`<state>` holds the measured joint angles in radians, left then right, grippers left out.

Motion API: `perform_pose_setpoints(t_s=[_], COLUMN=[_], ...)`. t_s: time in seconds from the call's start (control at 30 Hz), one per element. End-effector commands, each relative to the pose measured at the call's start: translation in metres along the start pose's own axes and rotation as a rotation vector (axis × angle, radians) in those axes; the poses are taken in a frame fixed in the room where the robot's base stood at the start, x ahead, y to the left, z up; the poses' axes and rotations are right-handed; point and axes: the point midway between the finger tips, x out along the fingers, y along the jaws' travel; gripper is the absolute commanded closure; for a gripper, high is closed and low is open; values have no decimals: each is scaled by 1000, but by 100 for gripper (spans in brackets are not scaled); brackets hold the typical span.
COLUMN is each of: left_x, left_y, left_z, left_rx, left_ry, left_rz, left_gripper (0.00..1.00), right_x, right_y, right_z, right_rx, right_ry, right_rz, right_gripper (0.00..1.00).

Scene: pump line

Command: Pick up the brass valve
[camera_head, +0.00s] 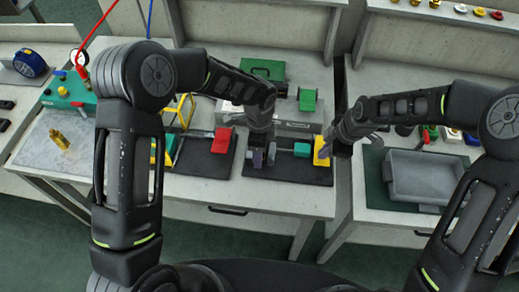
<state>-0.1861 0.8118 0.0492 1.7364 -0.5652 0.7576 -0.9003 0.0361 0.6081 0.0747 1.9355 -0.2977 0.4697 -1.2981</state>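The brass valve (58,138) is a small gold-coloured piece on a pale grey plate (38,160) at the far left. Nothing touches it. My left gripper (263,157) points down over the right black mat on the middle table, well to the right of the valve. Its fingers are small and dark here, and I cannot tell whether they are apart. My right gripper (359,145) is farther right, beside a yellow block (321,151). Its fingers look spread apart with nothing between them. My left arm passes between the valve and my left gripper.
Black mats hold a red block (222,140) and a teal block (301,150). A green part (307,100) lies farther back. A grey tray (424,180) stands at the right. A teal test unit (68,90) with a gauge and a red hose stands behind the plate.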

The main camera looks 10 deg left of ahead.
Motion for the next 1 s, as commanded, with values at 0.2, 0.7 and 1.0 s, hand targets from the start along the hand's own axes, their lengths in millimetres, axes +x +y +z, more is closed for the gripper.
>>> perform_pose_setpoints(t_s=[0.2, 0.7, 1.0], left_x=[0, 0, 0], left_y=[0, 0, 0], left_z=[0, 0, 0], left_rx=[0, 1, 1], left_ry=[0, 0, 0], left_rz=[0, 0, 1], left_gripper=[37, 59, 84], right_x=[1, 1, 1], right_y=[-2, -2, -2], right_z=[1, 1, 1], right_rx=[1, 1, 1], right_ry=[-1, -1, -1], right_rz=[-5, -4, -4], right_gripper=[100, 100, 100])
